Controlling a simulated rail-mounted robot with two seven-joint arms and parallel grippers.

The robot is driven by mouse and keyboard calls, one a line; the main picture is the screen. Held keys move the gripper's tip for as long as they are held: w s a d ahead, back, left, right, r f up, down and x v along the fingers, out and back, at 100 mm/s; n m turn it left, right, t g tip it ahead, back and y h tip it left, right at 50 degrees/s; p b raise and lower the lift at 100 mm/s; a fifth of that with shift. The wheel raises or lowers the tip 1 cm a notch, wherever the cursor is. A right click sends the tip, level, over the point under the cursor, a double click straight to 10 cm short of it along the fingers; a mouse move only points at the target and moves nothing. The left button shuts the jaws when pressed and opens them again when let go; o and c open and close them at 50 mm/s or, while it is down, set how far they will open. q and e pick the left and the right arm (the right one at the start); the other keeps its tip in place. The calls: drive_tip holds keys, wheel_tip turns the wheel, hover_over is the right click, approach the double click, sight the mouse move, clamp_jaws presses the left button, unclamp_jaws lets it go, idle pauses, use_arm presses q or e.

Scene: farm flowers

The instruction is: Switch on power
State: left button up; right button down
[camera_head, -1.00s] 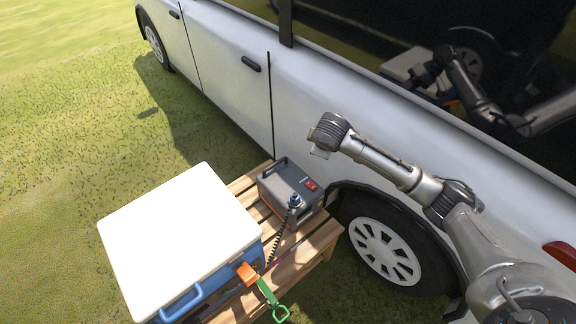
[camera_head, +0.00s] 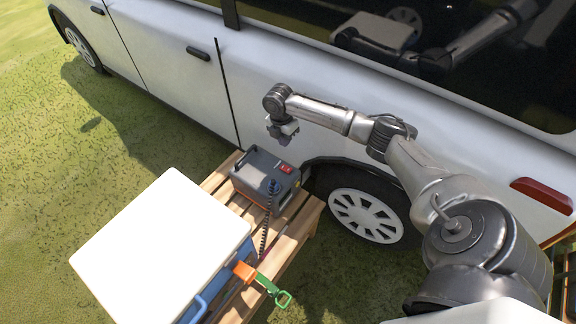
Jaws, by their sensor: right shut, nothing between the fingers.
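A dark grey power box (camera_head: 262,176) with a handle stands on a wooden pallet table (camera_head: 305,217). A red switch (camera_head: 286,169) is on its top face at the right. A plug with a coiled black cable (camera_head: 267,215) is at its front. My right gripper (camera_head: 284,134) points down above and just behind the power box, near the red switch in the picture, and apart from it. Its fingers are shut and empty. My left gripper is not in view.
A white-lidded blue cooler (camera_head: 160,250) fills the left of the pallet table. An orange and green tool (camera_head: 262,281) lies at its front right. A white van (camera_head: 290,75) stands close behind, its wheel (camera_head: 368,215) right of the table. Grass is open at left.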

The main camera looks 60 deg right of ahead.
sight(289, 170)
drive_tip(key=shift+s, duration=0.15)
drive_tip(key=shift+f, duration=0.15)
drive_tip(key=f+b, duration=0.2)
drive_tip(key=f, duration=0.2)
drive_tip(key=s+f+b, duration=0.1)
drive_tip(key=f+b, duration=0.1)
drive_tip(key=f, duration=0.3)
drive_tip(key=f+b, duration=0.3)
drive_tip(key=f, duration=0.1)
drive_tip(key=shift+s+f, duration=0.3)
drive_tip(key=shift+a, duration=0.1)
drive_tip(key=shift+w+a+f, duration=0.15)
drive_tip(key=shift+a, duration=0.05)
drive_tip(key=shift+s+d+f, duration=0.1)
drive_tip(key=shift+s+d, duration=0.2)
drive_tip(key=shift+w, duration=0.15)
